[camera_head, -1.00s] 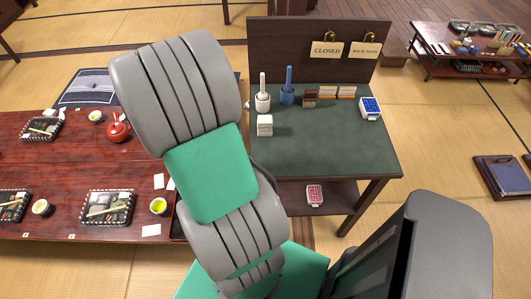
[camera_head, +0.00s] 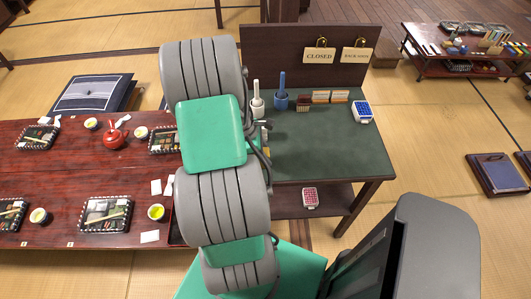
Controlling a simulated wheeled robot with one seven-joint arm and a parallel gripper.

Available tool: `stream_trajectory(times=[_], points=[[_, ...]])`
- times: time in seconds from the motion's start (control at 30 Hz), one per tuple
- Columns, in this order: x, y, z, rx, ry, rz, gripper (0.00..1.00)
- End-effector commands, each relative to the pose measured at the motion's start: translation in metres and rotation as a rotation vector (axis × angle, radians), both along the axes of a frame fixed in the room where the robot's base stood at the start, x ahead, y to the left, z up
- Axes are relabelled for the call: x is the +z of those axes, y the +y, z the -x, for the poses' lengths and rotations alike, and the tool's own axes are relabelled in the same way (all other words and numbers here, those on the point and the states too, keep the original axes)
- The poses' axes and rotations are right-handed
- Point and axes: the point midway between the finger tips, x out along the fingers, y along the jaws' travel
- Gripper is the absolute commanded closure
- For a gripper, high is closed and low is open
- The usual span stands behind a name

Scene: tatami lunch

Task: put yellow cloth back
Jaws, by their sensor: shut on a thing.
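I see no yellow cloth that I can make out in the head view. My grey and green arm runs up the middle of the picture and hides the left part of the dark green-topped stand (camera_head: 330,150) and the right end of the red low table (camera_head: 60,170). My gripper and its fingertips are hidden behind the arm, so what it holds does not show.
On the stand are a white holder (camera_head: 257,103), a blue holder (camera_head: 281,100), small boxes and a blue-and-white keypad (camera_head: 362,112). A red keypad (camera_head: 310,198) lies on its lower shelf. The red table bears lunch trays, cups and a red teapot (camera_head: 113,138).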

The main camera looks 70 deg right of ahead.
Motion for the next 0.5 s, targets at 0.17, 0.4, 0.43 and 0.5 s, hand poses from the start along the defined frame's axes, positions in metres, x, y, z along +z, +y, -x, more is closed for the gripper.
stream_trajectory(times=[0.17, 0.4, 0.43, 0.5], points=[[-0.0043, 0.0001, -0.001, 0.001, -0.002, 0.0, 1.0], [-0.0043, 0.0003, -0.0009, 0.001, -0.001, 0.0, 0.47], [-0.0041, 0.0002, -0.0008, 0.0, -0.001, 0.0, 0.44], [-0.0039, 0.0, -0.0008, 0.0, -0.001, 0.0, 0.41]])
